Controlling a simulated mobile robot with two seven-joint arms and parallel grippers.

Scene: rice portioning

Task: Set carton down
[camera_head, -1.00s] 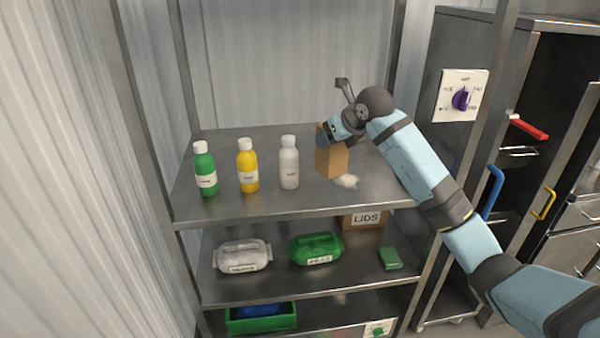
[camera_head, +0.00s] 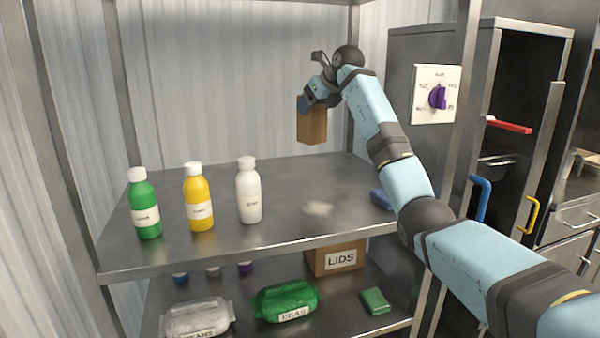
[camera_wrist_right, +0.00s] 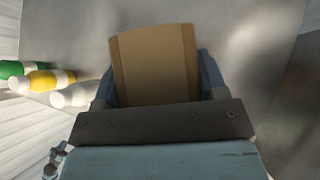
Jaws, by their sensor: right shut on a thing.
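A brown carton (camera_head: 312,126) is held upright above the upper metal shelf (camera_head: 285,178), apart from its surface. My right gripper (camera_head: 312,103) is shut on the carton's upper part, its arm reaching in from the right. In the right wrist view the carton (camera_wrist_right: 155,65) sits between the blue fingers and hides part of the shelf. A small pale patch of spilled grains (camera_head: 318,208) lies on the shelf in front of and below the carton. My left gripper is not in view.
Green (camera_head: 145,205), yellow (camera_head: 198,198) and white (camera_head: 249,191) bottles stand in a row on the left of the shelf. A blue thing (camera_head: 381,199) lies at the right, partly behind my arm. A shelf post (camera_head: 463,120) stands right. The shelf's back middle is clear.

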